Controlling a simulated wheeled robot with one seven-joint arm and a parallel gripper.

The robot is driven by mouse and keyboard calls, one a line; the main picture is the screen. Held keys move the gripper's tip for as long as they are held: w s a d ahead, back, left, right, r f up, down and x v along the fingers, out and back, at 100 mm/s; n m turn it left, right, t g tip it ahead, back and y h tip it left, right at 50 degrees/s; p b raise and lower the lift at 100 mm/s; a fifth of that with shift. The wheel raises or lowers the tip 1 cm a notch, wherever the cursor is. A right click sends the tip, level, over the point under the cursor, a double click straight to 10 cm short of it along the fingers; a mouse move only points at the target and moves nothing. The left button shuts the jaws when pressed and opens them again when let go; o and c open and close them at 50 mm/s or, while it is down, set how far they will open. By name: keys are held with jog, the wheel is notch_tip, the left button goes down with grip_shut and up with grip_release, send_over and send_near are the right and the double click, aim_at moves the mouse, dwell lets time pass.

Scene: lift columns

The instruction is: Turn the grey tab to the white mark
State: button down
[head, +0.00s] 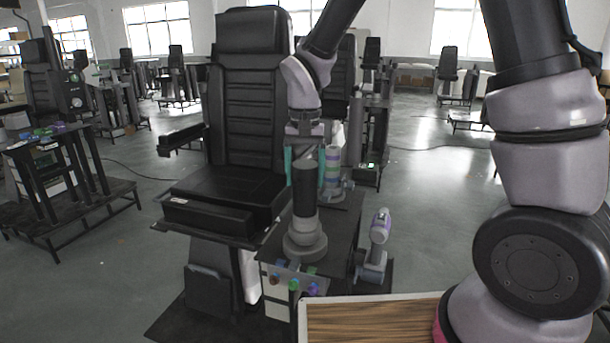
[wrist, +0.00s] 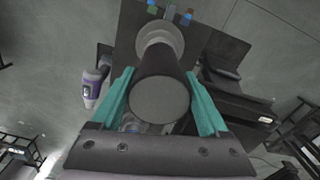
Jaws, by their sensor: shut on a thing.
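A dark upright cylinder (head: 304,190) stands on a round stepped grey base (head: 305,243) on the black side table beside the chair. My gripper (head: 305,180) comes down from above, with a teal finger on each side of the cylinder. In the wrist view my gripper (wrist: 160,76) is shut on the cylinder (wrist: 160,98), whose round end faces the camera. The grey base (wrist: 160,40) shows beyond it. I cannot make out a separate grey tab or a white mark in either view.
A purple-grey device (head: 380,226) stands to the right. Small coloured knobs (head: 312,289) sit at the table's front. The black chair (head: 250,100) is close on the left. A wooden top (head: 375,322) lies nearest.

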jog(key=shift+w, duration=0.1)
grip_release()
jog(key=shift+r, duration=0.15)
notch_tip(320, 180, up, 11)
jog(key=shift+f, duration=0.15)
jog(key=shift+d, duration=0.1)
jog(key=s+d+r+m+t+y, duration=0.1)
jog(key=s+d+r+t, duration=0.2)
jog(key=d, duration=0.8)
jog(key=s+d+r+m+t+y, duration=0.1)
jog(key=s+d+r+t, duration=0.3)
jog(key=s+d+r, duration=0.3)
jog(key=s+d, duration=0.1)
jog(key=d, duration=0.3)
jog(key=shift+s+d+r+m, duration=0.25)
jog(key=shift+s+d+m, duration=0.1)
jog(key=shift+s+m, duration=0.05)
